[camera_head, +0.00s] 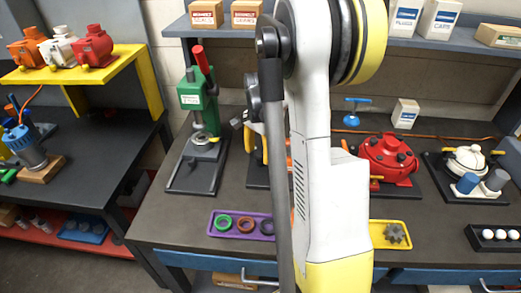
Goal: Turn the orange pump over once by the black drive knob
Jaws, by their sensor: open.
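My arm stands across the middle of the view and covers the middle of the bench. A small orange patch (289,161) shows behind it, between the grey rod and the white link; it may be part of an orange pump, but I cannot tell. No black drive knob can be made out there. An orange motor-like unit (28,48) stands on the yellow shelf at the upper left, beside a white one and a red one. My gripper cannot be made out; it seems hidden behind the arm.
A green press (200,100) stands left of my arm, a red pump (388,158) and a white pump (467,160) right. A purple tray (214,230) with rings and a yellow tray (384,242) with a gear lie at the bench front.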

